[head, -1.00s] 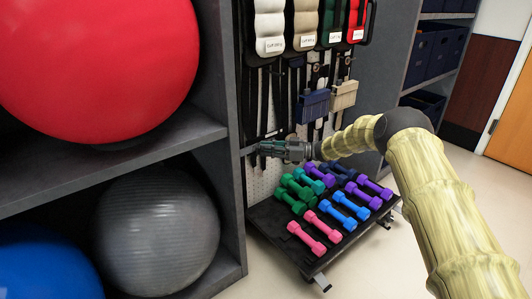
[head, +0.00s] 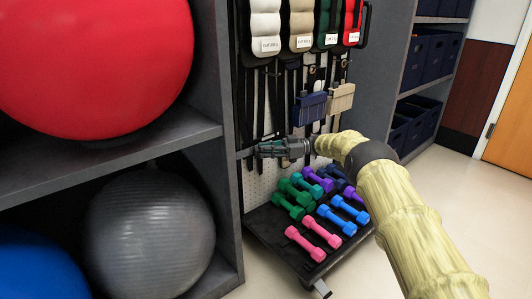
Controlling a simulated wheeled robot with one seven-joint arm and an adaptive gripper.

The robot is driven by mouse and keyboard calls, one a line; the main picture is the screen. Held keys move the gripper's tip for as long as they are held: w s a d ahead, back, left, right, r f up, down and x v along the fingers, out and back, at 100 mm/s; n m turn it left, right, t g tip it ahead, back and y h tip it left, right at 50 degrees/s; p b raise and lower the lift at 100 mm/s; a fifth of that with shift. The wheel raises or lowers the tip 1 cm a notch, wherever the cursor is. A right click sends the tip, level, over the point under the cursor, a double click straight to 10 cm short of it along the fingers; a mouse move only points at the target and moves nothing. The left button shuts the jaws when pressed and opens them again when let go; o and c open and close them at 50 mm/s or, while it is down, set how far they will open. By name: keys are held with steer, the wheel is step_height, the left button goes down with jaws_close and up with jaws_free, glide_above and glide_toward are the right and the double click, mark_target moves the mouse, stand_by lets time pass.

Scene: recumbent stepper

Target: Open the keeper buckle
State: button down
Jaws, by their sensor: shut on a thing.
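My gripper (head: 262,151) is at the left side of the hanging rack, in front of the pegboard and close to the grey shelf's edge. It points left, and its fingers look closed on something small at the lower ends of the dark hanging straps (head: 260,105). The keeper buckle cannot be made out clearly; the gripper and the straps hide that spot. What lies between the fingertips is too small to identify.
Dumbbells (head: 320,230) lie on a low black rack below my arm. A navy pouch (head: 309,108) and a tan pouch (head: 340,98) hang to the right. The grey shelf (head: 150,150) with exercise balls stands close at left. Open floor is at right.

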steer(key=shift+r, duration=0.1)
steer(key=c, duration=1.7)
jaws_free()
steer(key=shift+a, duration=0.1)
steer(key=shift+d, duration=0.2)
steer(key=shift+w+d, duration=0.15)
steer(key=shift+d, duration=1.05)
steer(key=shift+w+d, duration=0.2)
steer(key=shift+d, duration=1)
steer(key=shift+w+d, duration=0.15)
steer(key=shift+d, duration=1.05)
